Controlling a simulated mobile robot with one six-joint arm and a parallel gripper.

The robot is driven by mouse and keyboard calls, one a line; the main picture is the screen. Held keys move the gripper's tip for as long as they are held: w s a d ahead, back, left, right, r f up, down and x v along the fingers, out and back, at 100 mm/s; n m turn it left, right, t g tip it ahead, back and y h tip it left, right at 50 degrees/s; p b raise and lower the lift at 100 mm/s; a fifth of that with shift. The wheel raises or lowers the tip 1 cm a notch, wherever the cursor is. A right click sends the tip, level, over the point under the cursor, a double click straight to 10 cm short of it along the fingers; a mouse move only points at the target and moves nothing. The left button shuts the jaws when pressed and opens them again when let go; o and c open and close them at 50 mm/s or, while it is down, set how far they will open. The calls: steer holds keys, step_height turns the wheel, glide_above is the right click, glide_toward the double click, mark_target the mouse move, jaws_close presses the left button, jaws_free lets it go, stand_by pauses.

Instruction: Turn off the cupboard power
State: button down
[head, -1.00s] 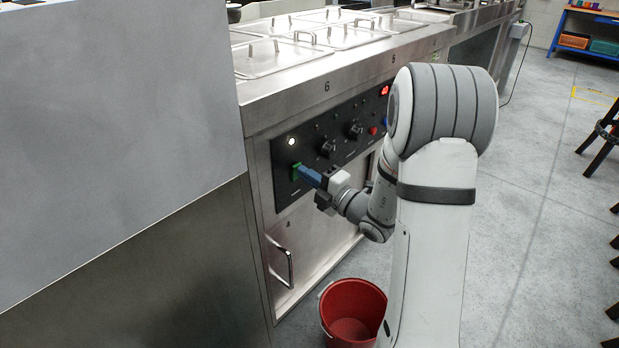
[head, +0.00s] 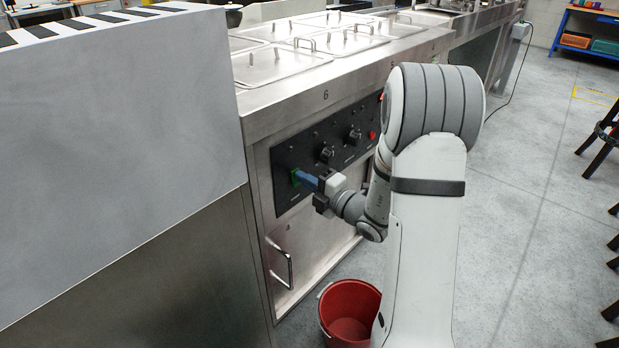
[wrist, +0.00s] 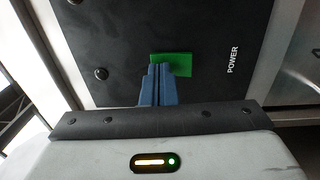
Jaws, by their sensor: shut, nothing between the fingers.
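The green power switch (head: 294,178) is at the lower left of the black control panel (head: 312,165) on the steel cupboard front. In the wrist view the green switch (wrist: 181,62) sits beside the printed word POWER (wrist: 233,60). My gripper (head: 301,177) has its blue fingers shut together, with the tips at the switch and nothing between them. In the wrist view the fingertips (wrist: 159,68) overlap the switch's edge and hide part of it. The round lamp above the switch shows no light.
Black knobs (head: 354,135) and a red button (head: 372,135) are further right on the panel. A cupboard door handle (head: 288,268) is below. A red bucket (head: 350,308) stands on the floor beside my arm. A grey-sided unit (head: 120,150) stands close on the left.

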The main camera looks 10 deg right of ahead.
steer(key=r+p+v, duration=0.2)
steer(key=p+v, duration=0.1)
steer(key=v, duration=1)
steer(key=shift+s+d+r+p, duration=0.2)
steer(key=shift+d+p, duration=0.1)
steer(key=shift+d, duration=0.25)
